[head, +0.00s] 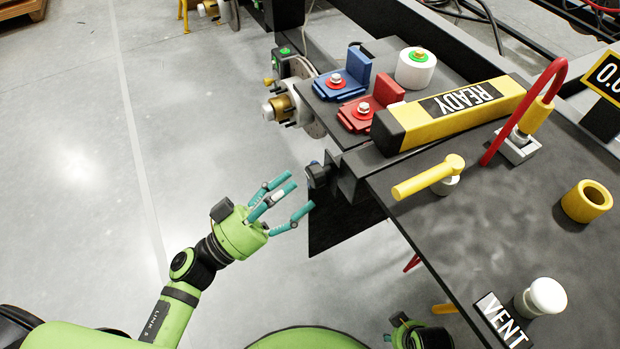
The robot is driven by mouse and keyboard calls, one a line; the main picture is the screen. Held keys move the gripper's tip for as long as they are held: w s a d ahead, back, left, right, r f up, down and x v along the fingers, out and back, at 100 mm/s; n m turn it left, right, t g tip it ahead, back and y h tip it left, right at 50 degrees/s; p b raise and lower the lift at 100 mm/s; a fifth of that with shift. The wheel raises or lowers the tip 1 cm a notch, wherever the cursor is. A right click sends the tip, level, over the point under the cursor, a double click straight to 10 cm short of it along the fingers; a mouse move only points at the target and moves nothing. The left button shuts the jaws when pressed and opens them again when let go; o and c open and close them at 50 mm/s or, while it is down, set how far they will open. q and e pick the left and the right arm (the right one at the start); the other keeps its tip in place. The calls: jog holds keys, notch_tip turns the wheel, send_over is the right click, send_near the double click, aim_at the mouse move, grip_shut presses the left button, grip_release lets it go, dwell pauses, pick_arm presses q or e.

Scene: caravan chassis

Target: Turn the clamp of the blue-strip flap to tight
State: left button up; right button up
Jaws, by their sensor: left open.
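A dark flap (338,222) hangs below the chassis edge in the head view. No blue strip can be made out on it. A dark clamp knob (317,174) sits at its upper left corner, beside a black block on the chassis; its turn position cannot be read. My left gripper (297,196) has teal fingers spread open and empty. It is just left of and slightly below the knob, pointing toward it, with a fingertip close to the flap edge; contact cannot be told.
Above the knob are a wheel hub (284,108), a blue bracket (345,80) and a red bracket (370,104). A yellow READY bar (408,128), a yellow handle (425,180) and a white VENT knob (546,296) stand on the dark deck. The floor at left is clear.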

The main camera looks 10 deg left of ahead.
aim_at(309, 178)
pick_arm(q)
jog(key=shift+x, duration=1.95)
jog(key=shift+s, duration=0.1)
pick_arm(e)
jog(key=shift+s+f, duration=0.1)
pick_arm(q)
jog(key=c, duration=1.1)
pick_arm(e)
jog(key=shift+d, duration=0.1)
